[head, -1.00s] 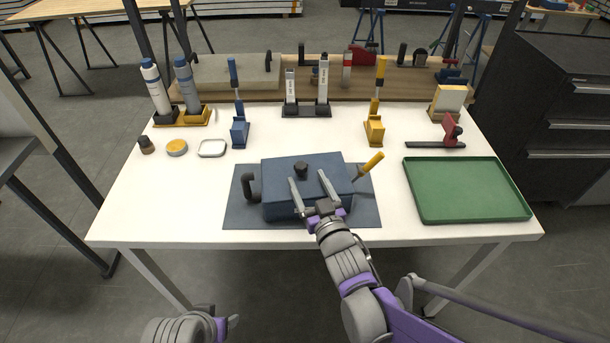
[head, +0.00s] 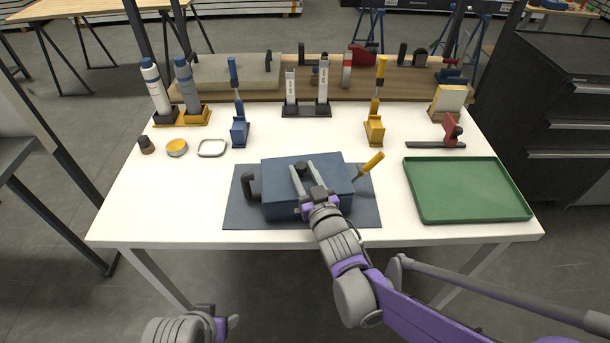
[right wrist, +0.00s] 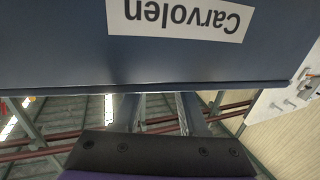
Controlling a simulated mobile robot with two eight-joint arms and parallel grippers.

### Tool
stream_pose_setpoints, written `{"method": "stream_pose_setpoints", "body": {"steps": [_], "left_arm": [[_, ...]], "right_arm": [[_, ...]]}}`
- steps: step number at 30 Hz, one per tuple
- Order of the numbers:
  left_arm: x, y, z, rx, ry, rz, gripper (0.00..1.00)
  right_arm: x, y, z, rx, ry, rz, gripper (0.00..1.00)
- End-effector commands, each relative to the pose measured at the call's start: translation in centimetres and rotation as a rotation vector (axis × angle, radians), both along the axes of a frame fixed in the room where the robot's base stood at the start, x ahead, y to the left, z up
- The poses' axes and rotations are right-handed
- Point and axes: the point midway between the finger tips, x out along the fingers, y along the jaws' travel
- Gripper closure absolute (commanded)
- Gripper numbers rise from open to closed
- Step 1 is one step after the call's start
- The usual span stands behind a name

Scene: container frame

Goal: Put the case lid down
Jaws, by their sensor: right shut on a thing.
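The dark blue case (head: 285,204) sits on a grey-blue mat (head: 240,215) at the middle front of the table. I cannot make out a gap between lid and case. The right wrist view shows a dark blue face with an upside-down "Carvolen" label (right wrist: 180,15). My left gripper (head: 222,326) is at the bottom edge, away from the table; its jaw state is unclear.
A yellow-handled tool (head: 370,165) leans at the case's right side, and a black handle (head: 249,185) is on its left. A green tray (head: 467,215) lies at the right. Bottles, holders and small tins stand further back. White table is bare left of the mat.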

Motion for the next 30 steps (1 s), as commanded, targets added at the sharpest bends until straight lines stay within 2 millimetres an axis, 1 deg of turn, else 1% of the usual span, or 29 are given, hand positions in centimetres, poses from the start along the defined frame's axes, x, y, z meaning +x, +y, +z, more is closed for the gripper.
{"method": "stream_pose_setpoints", "body": {"steps": [7, 10, 14, 18, 21, 25, 30], "left_arm": [[0.0, 0.0, 0.0, 0.000, 0.000, 0.000, 0.36], [0.0, 0.0, 0.2, 0.000, -0.001, 0.000, 0.36], [0.0, 0.0, 1.0, 0.000, -0.003, 0.000, 0.36], [0.0, 0.0, 1.9, 0.000, -0.006, 0.000, 0.36], [0.0, 0.0, 2.4, 0.000, -0.008, 0.000, 0.36], [0.1, 0.0, 2.8, 0.000, -0.009, 0.000, 0.36], [0.1, 0.0, 2.9, 0.000, -0.009, 0.000, 0.36]], "right_arm": [[0.0, 0.0, 0.1, 0.000, -0.001, 0.000, 1.00], [0.0, 0.0, 0.6, 0.000, -0.001, 0.000, 1.00], [0.0, 0.0, 2.7, 0.001, -0.002, 0.000, 1.00], [-0.1, 0.0, 5.7, 0.001, -0.002, 0.000, 1.00], [0.0, 0.0, 7.6, 0.000, -0.001, 0.000, 1.00], [0.0, 0.0, 9.3, 0.000, -0.001, 0.000, 1.00], [0.0, 0.0, 10.1, 0.000, -0.001, 0.000, 1.00]]}}
